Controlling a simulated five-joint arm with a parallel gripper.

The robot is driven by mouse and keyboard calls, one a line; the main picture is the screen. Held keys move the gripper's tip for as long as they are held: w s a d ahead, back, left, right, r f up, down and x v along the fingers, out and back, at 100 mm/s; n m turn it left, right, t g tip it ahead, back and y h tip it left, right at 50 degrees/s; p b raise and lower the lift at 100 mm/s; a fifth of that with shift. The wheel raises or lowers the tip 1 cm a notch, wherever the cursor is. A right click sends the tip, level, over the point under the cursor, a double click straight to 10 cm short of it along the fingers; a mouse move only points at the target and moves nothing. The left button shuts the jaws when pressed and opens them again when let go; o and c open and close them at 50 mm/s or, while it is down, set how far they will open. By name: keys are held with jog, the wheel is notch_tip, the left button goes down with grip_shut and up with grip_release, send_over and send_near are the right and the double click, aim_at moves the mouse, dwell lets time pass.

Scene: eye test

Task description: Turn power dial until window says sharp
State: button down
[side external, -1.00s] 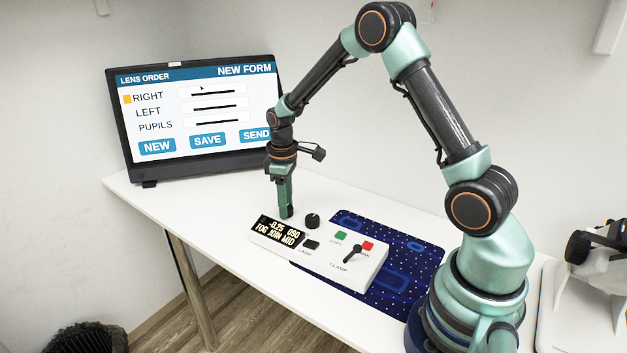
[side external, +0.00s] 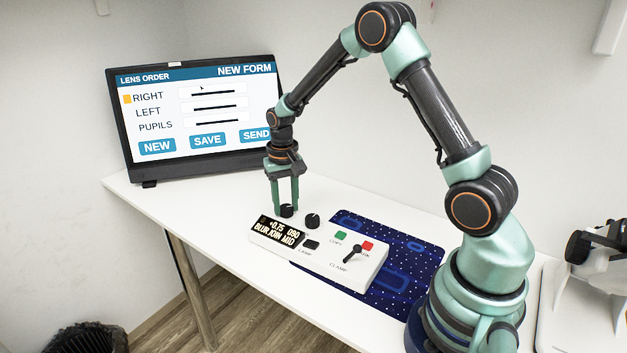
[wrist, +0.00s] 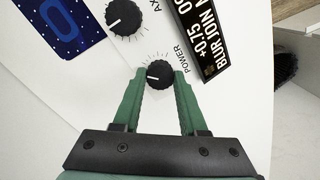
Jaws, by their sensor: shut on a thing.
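My gripper (side external: 286,206) reaches straight down to the white control box (side external: 325,268). Its green fingers are shut on the black power dial (side external: 287,211), one finger on either side. In the wrist view the power dial (wrist: 160,74) sits between the fingertips, beside the printed word POWER, and its white pointer line points left in the picture. The display window (side external: 278,234) reads +0.75 090 and, below, BLUR JOIN MID. In the wrist view the window (wrist: 207,35) is partly cut off.
A second black dial (side external: 312,221), marked AX in the wrist view, stands close to the power dial. The box also has a clamp lever (side external: 353,254), a green button (side external: 341,236) and a red button (side external: 367,246). A monitor (side external: 200,115) stands behind; a dark blue mat (side external: 405,285) lies beside the box.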

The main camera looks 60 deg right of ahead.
aim_at(286, 207)
jog(key=m, duration=0.5)
dwell(0.5)
jog(key=shift+c, duration=2.2)
grip_release()
notch_tip(286, 207, up, 12)
jog(key=shift+r, duration=0.15)
